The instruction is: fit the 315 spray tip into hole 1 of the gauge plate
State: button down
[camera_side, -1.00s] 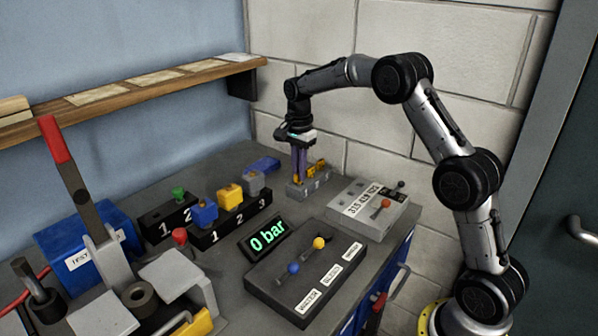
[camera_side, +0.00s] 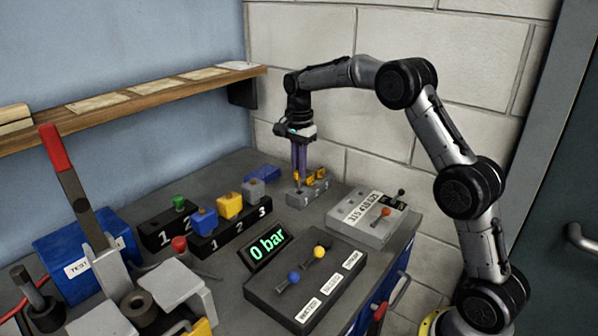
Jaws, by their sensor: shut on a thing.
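My gripper (camera_side: 300,172) points straight down over the left end of the gauge plate (camera_side: 304,199), a small grey block at the back of the bench. Its purple fingers are shut on a small yellow piece, the 315 spray tip (camera_side: 297,181), mostly hidden between them. The tip is low at the plate's hole 1 end; I cannot tell whether it is in the hole or just above it. Other yellow pieces (camera_side: 320,173) stand at the plate's middle and right. A grey rack (camera_side: 362,231) labelled 315 and other numbers lies to the right of the plate.
A numbered black block (camera_side: 230,238) with coloured pieces stands left, and a blue block (camera_side: 262,174) lies behind. A "0 bar" display (camera_side: 266,246) and a dark panel with knobs (camera_side: 300,290) are in front. Red and black knobbed pieces stick up from the rack.

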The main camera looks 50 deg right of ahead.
jog(key=shift+r, duration=1.05)
jog(key=shift+s+f, duration=0.15)
jog(key=shift+f, duration=0.1)
jog(key=s+r, duration=0.4)
jog(key=s, duration=0.9)
jog(key=shift+s+f, duration=0.1)
jog(key=shift+f, duration=2.6)
jog(key=shift+f, duration=2.1)
jog(key=c, duration=0.8)
grip_release()
jog(key=shift+c, duration=0.2)
jog(key=shift+o, duration=0.3)
